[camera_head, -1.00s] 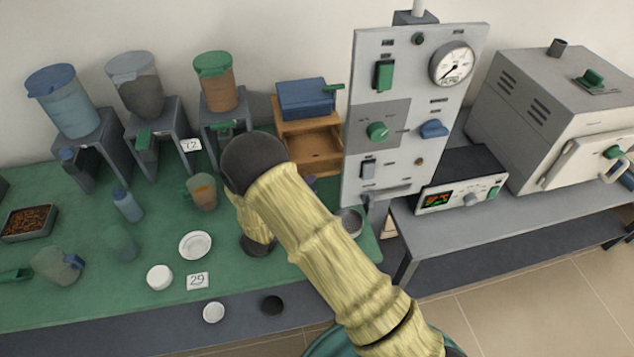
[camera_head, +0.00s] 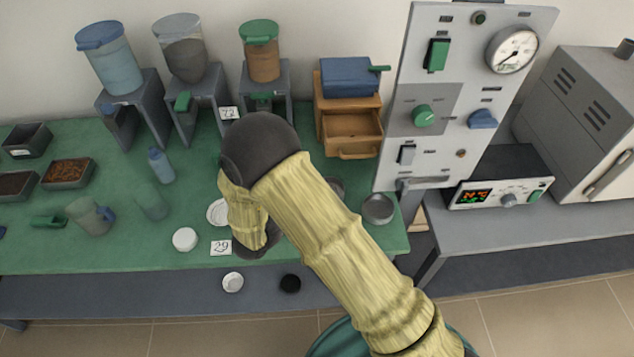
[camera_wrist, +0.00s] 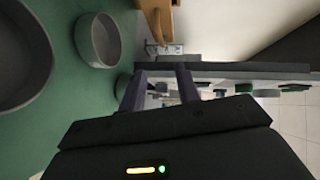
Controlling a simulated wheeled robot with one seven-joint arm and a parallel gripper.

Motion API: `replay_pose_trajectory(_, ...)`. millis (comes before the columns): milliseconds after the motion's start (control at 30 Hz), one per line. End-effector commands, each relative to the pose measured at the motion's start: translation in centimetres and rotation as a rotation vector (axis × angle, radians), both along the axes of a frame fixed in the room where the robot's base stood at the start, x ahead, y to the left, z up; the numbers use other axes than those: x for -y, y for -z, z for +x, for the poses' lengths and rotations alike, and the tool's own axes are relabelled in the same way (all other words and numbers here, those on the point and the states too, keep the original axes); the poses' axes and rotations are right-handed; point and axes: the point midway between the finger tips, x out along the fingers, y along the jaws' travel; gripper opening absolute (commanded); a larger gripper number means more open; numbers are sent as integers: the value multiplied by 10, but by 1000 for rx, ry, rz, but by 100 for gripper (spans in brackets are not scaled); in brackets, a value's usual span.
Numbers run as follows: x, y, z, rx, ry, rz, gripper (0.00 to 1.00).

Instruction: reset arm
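My arm, jointed in yellow segments with a dark elbow, reaches over the green bench (camera_head: 120,250) in the head view. It hides my gripper there. In the wrist view my gripper (camera_wrist: 160,88) shows two dark fingers standing apart, with nothing seen between them. A grey round bowl (camera_wrist: 98,40) is to the left of the fingers on the green surface, apart from them. A larger dark round vessel (camera_wrist: 22,60) is at the left edge of that view.
A wooden box with an open drawer (camera_head: 352,128) stands behind the arm. A tall control panel (camera_head: 455,95) with a gauge is right of it, and a furnace (camera_head: 590,120) stands farther right. Hoppers (camera_head: 108,60) line the back. A small metal bowl (camera_head: 378,208) sits near the bench's right end.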

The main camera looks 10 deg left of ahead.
Motion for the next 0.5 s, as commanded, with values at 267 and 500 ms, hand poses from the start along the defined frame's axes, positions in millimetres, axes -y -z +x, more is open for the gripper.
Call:
replay_pose_trajectory(267,1,-1,2,-6,-2,2,33)
replay_pose_trajectory(500,14,-18,42,-174,-125,14,33)
